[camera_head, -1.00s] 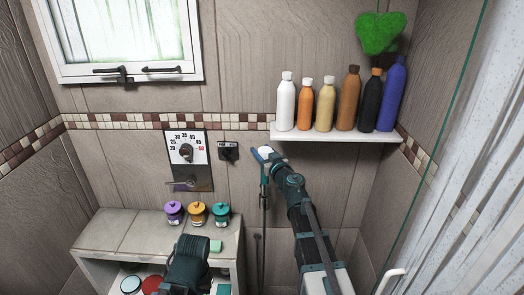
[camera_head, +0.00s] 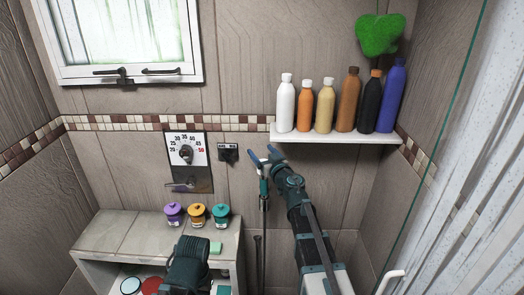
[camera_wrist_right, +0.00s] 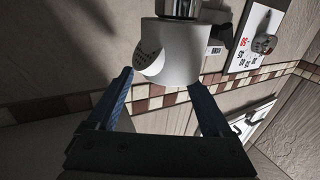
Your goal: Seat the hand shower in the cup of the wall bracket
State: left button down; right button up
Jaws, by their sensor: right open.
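The hand shower shows in the right wrist view as a white head (camera_wrist_right: 178,52) with a dotted spray face and a metal part at the top edge. In the head view it is small and upright (camera_head: 264,186), under my right gripper (camera_head: 263,155). My right gripper's blue fingers (camera_wrist_right: 163,88) are open, with the white head just beyond and between their tips. I cannot tell what supports the shower. My left arm shows at the bottom, without its fingers.
A white shelf (camera_head: 335,137) with several bottles stands right of my right gripper. A thermostat panel (camera_head: 188,160) is on the wall to the left. Below it, a bench (camera_head: 110,232) carries three lidded jars (camera_head: 197,214) and a green bar (camera_head: 215,248). A glass edge (camera_head: 448,130) runs at the right.

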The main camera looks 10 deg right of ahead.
jog(key=s+d, duration=0.2)
jog(key=s, duration=1)
jog(key=shift+r, duration=0.3)
jog(key=shift+w+d, duration=0.1)
